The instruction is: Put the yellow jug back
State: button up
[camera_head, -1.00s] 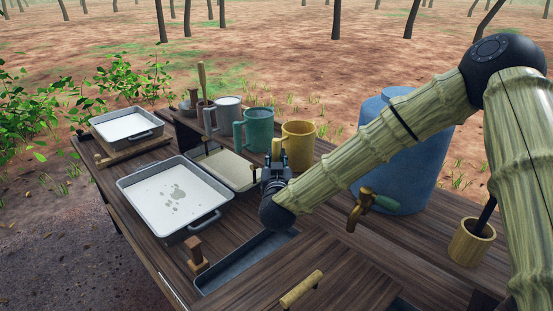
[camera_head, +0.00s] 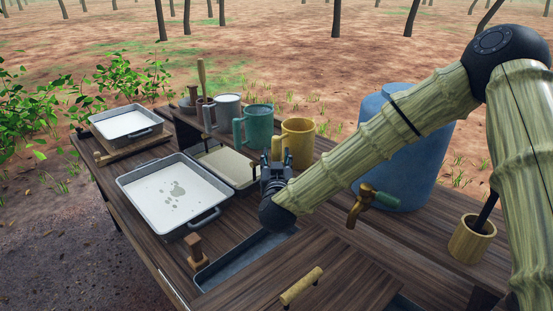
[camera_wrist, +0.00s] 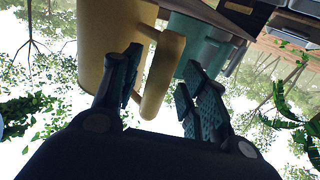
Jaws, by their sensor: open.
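The yellow jug (camera_head: 298,141) stands upright in the row of jugs, at its right end, beside the green jug (camera_head: 258,127). Its handle faces my gripper (camera_head: 276,160), which is just in front of it. In the wrist view the yellow jug (camera_wrist: 98,40) fills the upper left. Its handle (camera_wrist: 163,75) shows between the two spread fingers of my gripper (camera_wrist: 163,68), with gaps on both sides. I cannot tell how far the fingertips reach past the handle. The green jug also shows in the wrist view (camera_wrist: 203,48), behind the right finger.
A grey jug (camera_head: 226,112) stands left of the green one. White-filled trays (camera_head: 216,216) and a cream-filled tray (camera_head: 256,182) lie to the left. A blue barrel (camera_head: 425,160) with a tap (camera_head: 364,200) stands right, near my arm. A wooden cup (camera_head: 470,243) is farther right.

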jog(key=s+b, duration=0.2)
jog(key=s, duration=0.8)
jog(key=shift+s+b, duration=0.3)
jog(key=shift+b, duration=0.05)
